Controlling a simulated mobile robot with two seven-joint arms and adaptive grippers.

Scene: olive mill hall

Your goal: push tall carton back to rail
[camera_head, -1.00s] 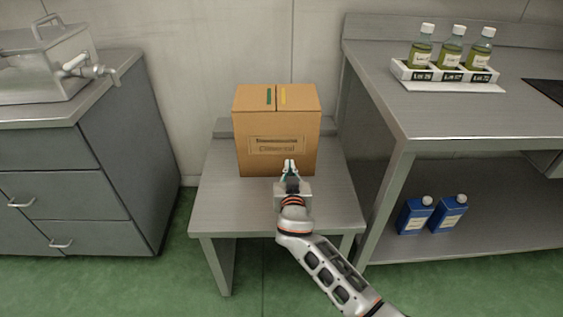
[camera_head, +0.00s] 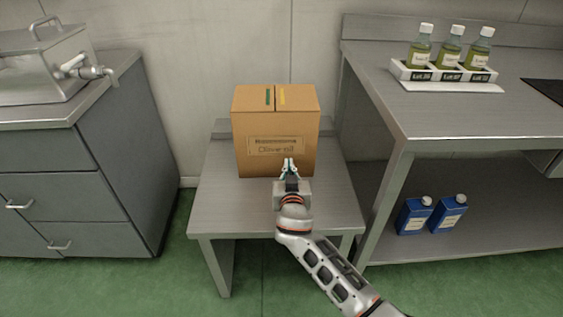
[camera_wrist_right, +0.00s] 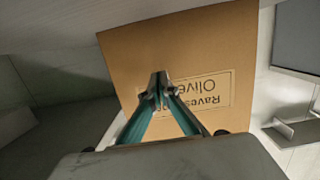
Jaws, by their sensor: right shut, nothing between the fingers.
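The tall brown carton (camera_head: 275,125) stands upright on the low grey metal table (camera_head: 225,200), its printed front facing me. A low raised rail (camera_head: 222,128) runs along the table's back edge, mostly hidden behind the carton. My right gripper (camera_head: 289,162) is shut and empty, with its fingertips at the lower part of the carton's front face. In the right wrist view the shut fingertips (camera_wrist_right: 157,80) overlap the carton's label (camera_wrist_right: 205,95); whether they touch it I cannot tell. The gap between carton and rail is hidden. My left gripper is out of view.
To the right, a steel bench (camera_head: 440,110) carries a rack (camera_head: 440,75) with three bottles; two blue containers (camera_head: 430,215) stand on its lower shelf. To the left are a drawer cabinet (camera_head: 70,170) and a steel tank (camera_head: 45,65). The table's left and right parts are clear.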

